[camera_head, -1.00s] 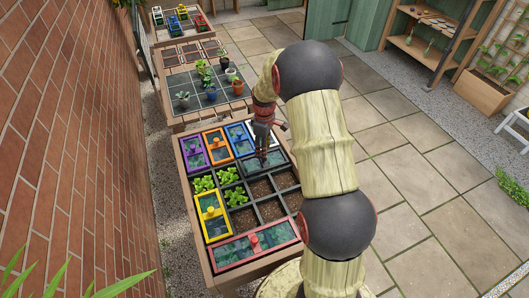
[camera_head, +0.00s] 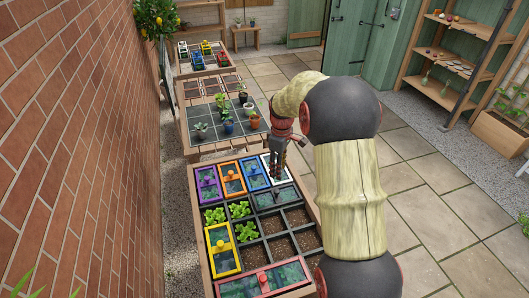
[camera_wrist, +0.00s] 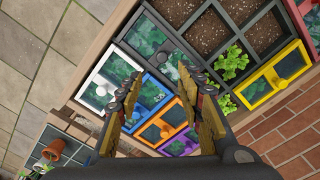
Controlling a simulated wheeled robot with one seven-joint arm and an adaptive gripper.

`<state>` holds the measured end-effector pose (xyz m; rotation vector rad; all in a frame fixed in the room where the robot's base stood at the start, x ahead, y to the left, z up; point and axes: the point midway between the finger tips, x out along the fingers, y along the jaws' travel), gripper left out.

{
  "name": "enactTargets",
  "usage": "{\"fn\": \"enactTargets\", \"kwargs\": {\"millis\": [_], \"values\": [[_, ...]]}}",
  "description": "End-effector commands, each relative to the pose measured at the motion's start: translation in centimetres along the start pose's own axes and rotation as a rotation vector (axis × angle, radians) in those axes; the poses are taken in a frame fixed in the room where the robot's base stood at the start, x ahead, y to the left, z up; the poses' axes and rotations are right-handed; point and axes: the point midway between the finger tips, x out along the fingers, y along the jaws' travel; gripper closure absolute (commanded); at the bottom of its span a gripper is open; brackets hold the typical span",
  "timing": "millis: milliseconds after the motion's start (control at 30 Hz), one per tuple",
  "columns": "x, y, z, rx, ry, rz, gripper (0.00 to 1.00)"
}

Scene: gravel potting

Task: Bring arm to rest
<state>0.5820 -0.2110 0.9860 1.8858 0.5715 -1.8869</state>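My gripper (camera_head: 277,175) is raised above the far end of the near planter table (camera_head: 197,224). In the wrist view my gripper (camera_wrist: 155,82) has its two fingers spread apart with nothing between them. Below it lie the blue-framed lid (camera_wrist: 152,92), the white-framed lid (camera_wrist: 106,83), the orange-framed lid (camera_wrist: 161,123) and the purple-framed lid (camera_wrist: 181,144). The black-framed lid (camera_wrist: 152,42) also shows beneath. The gripper appears clear of them all, though the exact height is hard to tell.
A yellow-framed lid (camera_head: 222,250) and a red-framed lid (camera_head: 262,280) lie on the near table, beside green seedlings (camera_head: 240,209) and soil cells (camera_head: 279,248). A second table with potted plants (camera_head: 227,127) stands beyond. A brick wall (camera_head: 80,130) bounds the left; paving is open at right.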

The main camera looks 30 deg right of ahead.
Motion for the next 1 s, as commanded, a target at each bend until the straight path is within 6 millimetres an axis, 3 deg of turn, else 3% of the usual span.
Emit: {"fn": "enactTargets", "kwargs": {"millis": [267,433,533,600,1000], "values": [[0.0,0.0,0.0,0.028,0.000,0.000,0.63],[0.5,-0.4,0.3,0.165,-0.005,-0.006,0.63],[1.9,-2.2,1.6,0.282,-0.033,-0.035,0.63],[1.6,-3.8,2.6,0.366,-0.043,-0.042,0.63],[-5.6,-13.8,5.9,0.649,0.008,0.004,0.63]]}}
